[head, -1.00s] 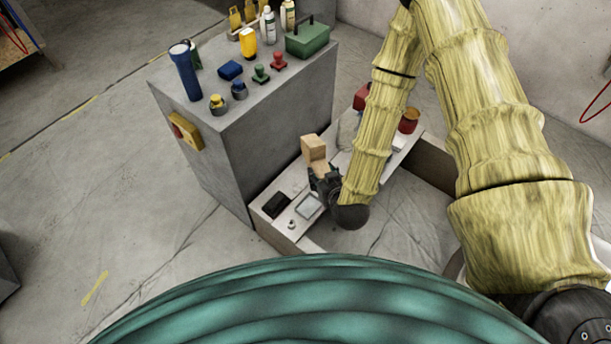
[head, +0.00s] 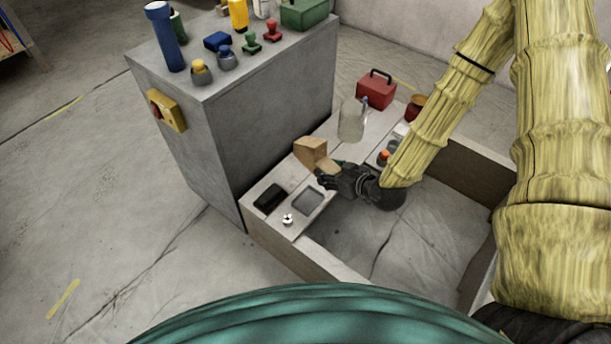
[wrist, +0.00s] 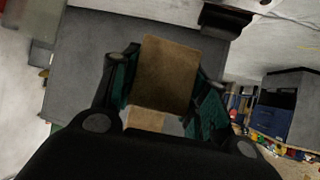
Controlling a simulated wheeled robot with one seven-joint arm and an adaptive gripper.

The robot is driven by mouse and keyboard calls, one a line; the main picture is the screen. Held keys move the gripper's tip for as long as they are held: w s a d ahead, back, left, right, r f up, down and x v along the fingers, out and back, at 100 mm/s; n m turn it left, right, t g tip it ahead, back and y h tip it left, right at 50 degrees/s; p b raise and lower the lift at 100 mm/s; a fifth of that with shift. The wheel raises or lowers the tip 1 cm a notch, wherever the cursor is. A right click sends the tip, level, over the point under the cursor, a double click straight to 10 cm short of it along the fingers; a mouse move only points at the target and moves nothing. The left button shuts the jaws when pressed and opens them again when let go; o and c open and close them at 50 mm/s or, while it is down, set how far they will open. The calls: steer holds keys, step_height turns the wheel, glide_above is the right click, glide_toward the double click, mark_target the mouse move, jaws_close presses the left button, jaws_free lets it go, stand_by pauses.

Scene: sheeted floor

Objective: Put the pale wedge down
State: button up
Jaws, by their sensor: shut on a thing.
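The pale wedge (head: 312,153) is a light wooden block with a slanted shape, above the low plank surface beside the grey cabinet. My gripper (head: 328,174) is shut on it, coming in from the right. In the wrist view the wedge (wrist: 165,75) fills the space between the two dark green fingers. I cannot tell whether the wedge touches the plank below it.
The low wooden frame (head: 262,232) holds a black box (head: 270,197), a grey tray (head: 308,201), a small white item (head: 287,219), a clear jug (head: 352,120) and a red toolbox (head: 376,90). The grey cabinet (head: 265,125) rises close on the left.

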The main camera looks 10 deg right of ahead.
step_height(320, 180, down, 7)
steer(key=d+n+g+y+b, duration=0.1)
steer(key=d+n+y+b, duration=0.15)
steer(key=b, duration=0.65)
steer(key=shift+w+a+f+b, duration=0.25)
steer(key=shift+w+f+b, duration=0.85)
steer(key=shift+w, duration=1.45)
steer(key=shift+w+a+f+b, duration=0.25)
steer(key=shift+w+f+b, duration=0.4)
steer(key=shift+w+b, duration=1.35)
steer(key=shift+w+a+f+b, duration=0.25)
steer(key=shift+w+f+b, duration=0.55)
steer(key=shift+w, duration=2.25)
steer(key=shift+f, duration=0.6)
steer(key=o, duration=1)
steer(key=shift+o, duration=0.2)
